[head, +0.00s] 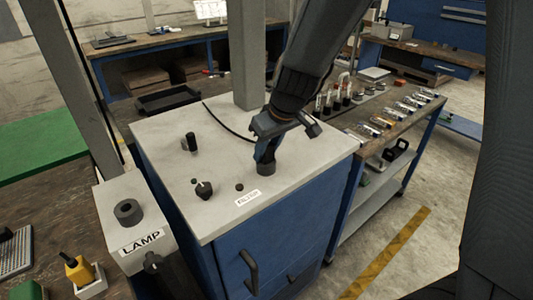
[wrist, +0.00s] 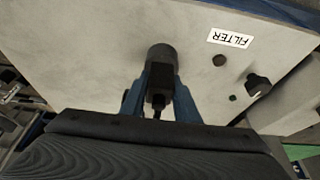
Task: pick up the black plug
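In the wrist view a black plug (wrist: 157,101) with a dark tail lies between the two blue fingers of my gripper (wrist: 161,82). A dark grey cylinder (wrist: 161,56) stands at the fingertips on the pale top. In the head view my gripper (head: 265,152) points down over this cylinder (head: 266,169), and the plug is hidden by the fingers. The fingers straddle the plug. I cannot tell whether they press on it. A black cable (head: 226,122) runs over the top toward my gripper.
The pale cabinet top (head: 222,222) carries a FILTER label (head: 248,198), a knob (head: 203,189) and an upright black piece (head: 191,142). A LAMP box (head: 142,241) with a dark ring socket (head: 128,212) stands at left. A grey post (head: 247,55) rises behind. A cluttered bench (head: 418,118) stands at right.

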